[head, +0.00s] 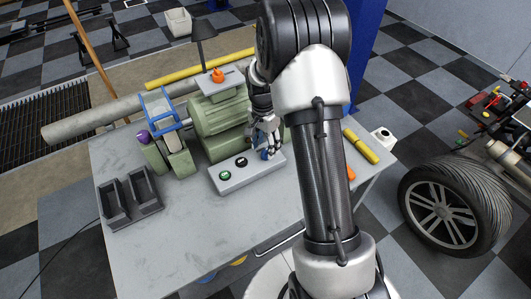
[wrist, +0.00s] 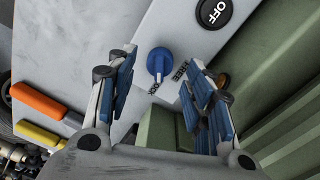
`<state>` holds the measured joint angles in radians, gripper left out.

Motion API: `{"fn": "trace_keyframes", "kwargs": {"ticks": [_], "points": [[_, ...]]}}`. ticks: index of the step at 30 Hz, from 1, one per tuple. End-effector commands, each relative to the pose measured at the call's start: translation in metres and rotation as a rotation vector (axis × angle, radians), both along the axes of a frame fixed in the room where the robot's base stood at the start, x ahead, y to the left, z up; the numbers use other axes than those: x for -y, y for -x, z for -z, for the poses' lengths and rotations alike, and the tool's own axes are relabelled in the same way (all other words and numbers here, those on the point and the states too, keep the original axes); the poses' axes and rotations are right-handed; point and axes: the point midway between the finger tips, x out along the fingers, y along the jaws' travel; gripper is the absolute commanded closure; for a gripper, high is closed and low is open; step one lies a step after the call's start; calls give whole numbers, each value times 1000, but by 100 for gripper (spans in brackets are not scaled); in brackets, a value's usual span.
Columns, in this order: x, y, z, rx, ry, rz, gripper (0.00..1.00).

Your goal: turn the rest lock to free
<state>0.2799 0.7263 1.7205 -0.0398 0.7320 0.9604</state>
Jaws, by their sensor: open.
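The rest lock is a blue knob (wrist: 160,62) on a light grey control box (head: 230,183); in the head view the knob (head: 265,155) shows just below my gripper. In the wrist view its narrow end points down toward the "LOCK" label (wrist: 153,88). The "FREE" label (wrist: 182,69) is to the right of that. My gripper (wrist: 159,68) is open, with its blue-padded fingers on either side of the knob and a visible gap to each. In the head view my gripper (head: 266,138) hangs over the box's right end. How far it stands above the knob is unclear.
A black OFF button (wrist: 213,12) is near the knob, and a green button (head: 225,176) is at the box's left end. A green machine (head: 215,125) stands behind the box. An orange tool (wrist: 48,102) and a yellow one (wrist: 38,133) lie nearby. The front tabletop is clear.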

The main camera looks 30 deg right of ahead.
Motion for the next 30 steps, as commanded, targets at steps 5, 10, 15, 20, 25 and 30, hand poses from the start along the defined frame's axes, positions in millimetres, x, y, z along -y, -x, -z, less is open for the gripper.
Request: {"fn": "trace_keyframes", "kwargs": {"ticks": [5, 10, 15, 20, 25, 30], "points": [[0, 1, 24, -1, -1, 0, 53], [1, 1, 30, 1, 1, 0, 53], [1, 1, 30, 1, 1, 0, 53], [1, 1, 30, 1, 1, 0, 59], [1, 1, 30, 1, 1, 0, 70], [1, 1, 30, 1, 1, 0, 81]]}}
